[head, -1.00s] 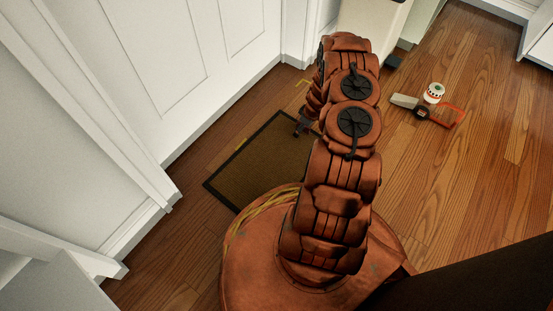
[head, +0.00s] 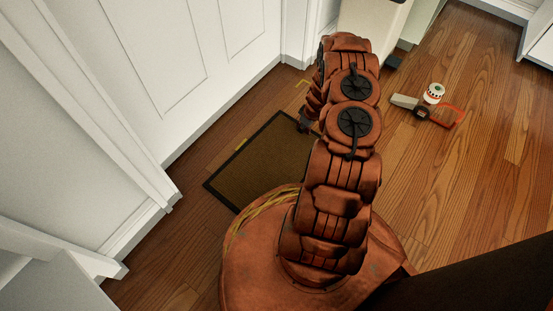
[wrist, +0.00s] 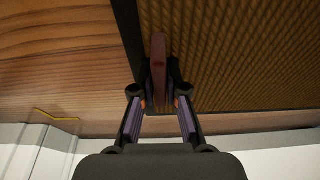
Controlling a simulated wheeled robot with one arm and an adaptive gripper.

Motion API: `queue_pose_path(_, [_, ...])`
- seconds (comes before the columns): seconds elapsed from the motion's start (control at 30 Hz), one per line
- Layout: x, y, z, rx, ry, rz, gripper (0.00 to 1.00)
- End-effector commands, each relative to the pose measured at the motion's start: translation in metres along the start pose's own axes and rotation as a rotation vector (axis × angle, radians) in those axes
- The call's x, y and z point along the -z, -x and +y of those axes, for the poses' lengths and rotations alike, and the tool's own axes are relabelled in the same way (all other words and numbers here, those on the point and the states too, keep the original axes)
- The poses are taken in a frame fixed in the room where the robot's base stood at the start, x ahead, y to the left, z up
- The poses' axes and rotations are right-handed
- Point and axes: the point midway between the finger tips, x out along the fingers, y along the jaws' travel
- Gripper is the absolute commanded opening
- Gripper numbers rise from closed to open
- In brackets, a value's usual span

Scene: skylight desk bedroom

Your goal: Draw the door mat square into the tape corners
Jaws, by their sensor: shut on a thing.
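The door mat (head: 262,172) is brown with a dark border and lies flat on the wood floor by the white door. In the wrist view its ribbed surface (wrist: 235,60) fills the right side. A reddish-brown tab (wrist: 159,62) stands at the mat's dark edge. My gripper (wrist: 160,92) is shut on this tab; in the head view it sits at the mat's far right corner (head: 304,125), partly hidden by my arm. A yellow tape mark (head: 241,145) lies along the mat's door-side edge. A yellow tape corner (head: 301,83) lies on bare floor beyond the mat.
The white door (head: 190,60) and its baseboard run along the mat's left side. A white canister (head: 434,93) and a tool with a red frame (head: 447,116) stand on the floor at right. Open floor lies at the right. My base hides the mat's near right part.

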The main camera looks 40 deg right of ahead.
Motion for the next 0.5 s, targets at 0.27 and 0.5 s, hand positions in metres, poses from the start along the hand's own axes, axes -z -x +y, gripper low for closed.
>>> queue_pose_path(0.27, [-0.0014,0.0003,-0.0004,0.001,-0.002,-0.002,0.00])
queue_pose_path(0.5, [0.0012,0.0080,0.0003,-0.001,-0.001,-0.001,0.00])
